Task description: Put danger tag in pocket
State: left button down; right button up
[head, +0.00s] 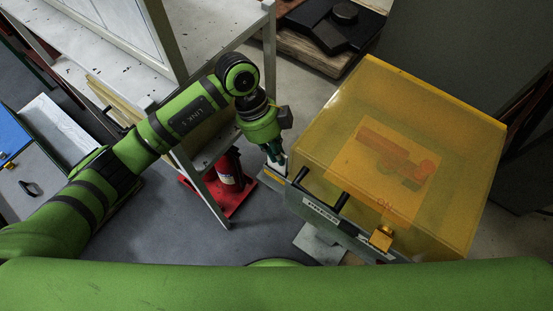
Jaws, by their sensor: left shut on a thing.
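My left gripper (275,156) is at the left corner of the yellow see-through box, with its fingers pointing down. It is shut on a small pale piece (277,168), which I take to be the danger tag; its print cannot be read. The fingers hide part of it. A dark edge with a bit of blue lies just below the tag, at the left end of the grey front panel; I cannot tell whether this is the pocket or whether the tag touches it. My right gripper is not in view.
A white table (215,35) stands behind my left arm, and a red base (237,203) sits on the floor.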

aim_at(277, 172)
pick_arm(q)
notch_tip(277, 172, down, 4)
jog(key=shift+f+p, duration=0.15)
jog(key=shift+p, duration=0.25)
jog(key=c, duration=1.3)
grip_release()
jog(key=shift+f, duration=0.1)
